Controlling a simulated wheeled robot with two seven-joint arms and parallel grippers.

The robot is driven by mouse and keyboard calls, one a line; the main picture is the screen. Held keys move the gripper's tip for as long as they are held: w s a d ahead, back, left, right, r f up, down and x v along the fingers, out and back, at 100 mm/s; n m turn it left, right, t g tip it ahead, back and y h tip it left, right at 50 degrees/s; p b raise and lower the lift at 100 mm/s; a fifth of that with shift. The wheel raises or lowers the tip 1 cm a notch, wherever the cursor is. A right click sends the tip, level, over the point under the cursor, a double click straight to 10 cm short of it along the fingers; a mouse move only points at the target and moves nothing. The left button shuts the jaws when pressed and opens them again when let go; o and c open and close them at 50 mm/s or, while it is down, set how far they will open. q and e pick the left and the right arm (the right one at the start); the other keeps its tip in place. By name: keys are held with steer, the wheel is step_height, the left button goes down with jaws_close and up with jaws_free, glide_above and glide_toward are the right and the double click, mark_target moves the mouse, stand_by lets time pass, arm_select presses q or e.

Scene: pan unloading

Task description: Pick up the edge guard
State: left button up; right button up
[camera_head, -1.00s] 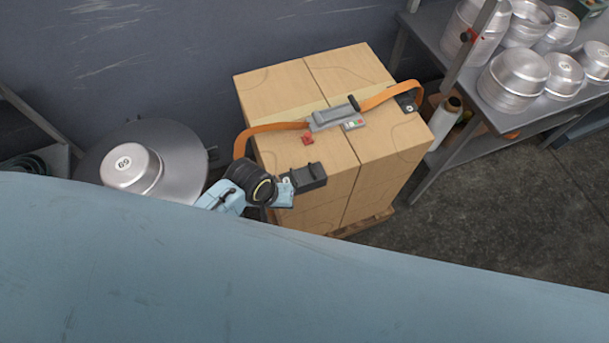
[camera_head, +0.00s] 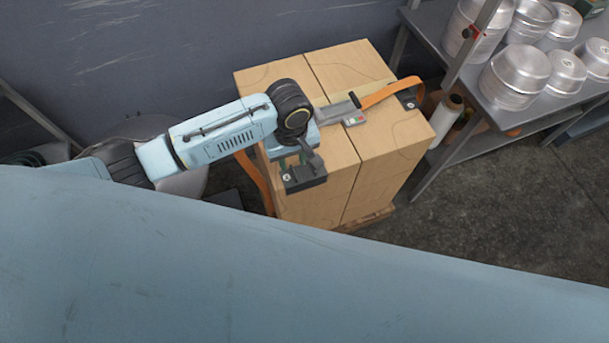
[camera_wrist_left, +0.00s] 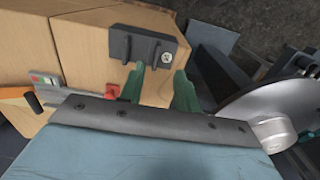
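The edge guard, a dark grey bracket (camera_head: 303,176), sits on the near left edge of the cardboard carton stack (camera_head: 345,165). It also shows in the left wrist view (camera_wrist_left: 146,46), with two raised ribs and a round screw-like mark. My left gripper (camera_head: 298,154) is above and just behind it in the head view. In the wrist view its two green fingertips (camera_wrist_left: 160,84) are apart with nothing between them, close to the guard. I cannot tell whether they touch it. A second dark guard (camera_head: 408,98) sits at the right edge, by the orange strap (camera_head: 390,93). My right gripper is out of view.
A grey ratchet buckle (camera_head: 338,111) lies on the cartons, partly hidden by my arm. A small red piece (camera_wrist_left: 112,91) lies near the fingers. A shelf (camera_head: 470,75) with metal pans (camera_head: 515,78) stands at the right. The floor (camera_head: 490,210) before it is clear.

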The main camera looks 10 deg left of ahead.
mark_target(295, 173)
arm_select(q)
steer(key=shift+d+f+b, duration=0.2)
steer(key=shift+f+b, duration=0.55)
steer(key=shift+f, duration=2.85)
steer(key=shift+c, duration=0.4)
jaws_close()
